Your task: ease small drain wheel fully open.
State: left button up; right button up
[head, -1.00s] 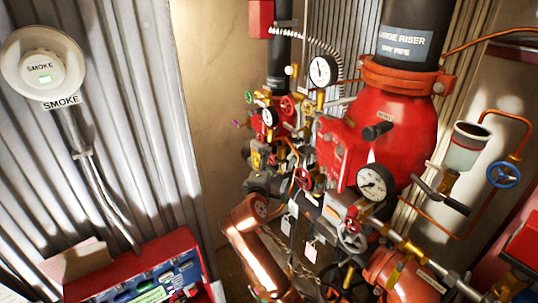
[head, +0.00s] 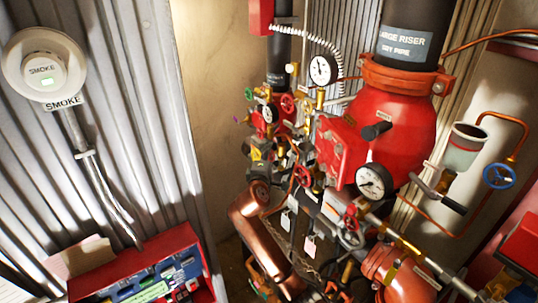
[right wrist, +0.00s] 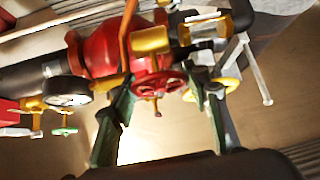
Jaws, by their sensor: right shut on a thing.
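The small drain wheel, a red spoked handwheel (right wrist: 158,85), sits on brass fittings in the right wrist view. My right gripper (right wrist: 162,90) has its dark green fingers on either side of this wheel and is shut on it. In the head view my right gripper (head: 266,158) is at the lower part of the small riser's valve group, at the end of my copper-coloured arm. The wheel itself cannot be made out there behind the gripper and fittings. My left gripper is not in view.
The small red valve body (head: 268,128) has a green wheel (head: 249,94) and a red wheel (head: 287,103) close by. The large red riser valve (head: 395,140) with its gauge (head: 373,182) stands to the right.

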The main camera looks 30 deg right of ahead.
jog(key=shift+c, duration=0.7)
jog(key=c, duration=0.4)
jog(key=shift+o, duration=0.2)
jog(key=shift+n, duration=0.3)
jog(key=shift+g+y, duration=0.3)
jog(key=shift+g, duration=0.1)
jog(key=o, duration=1.2)
jog(key=shift+c, duration=0.2)
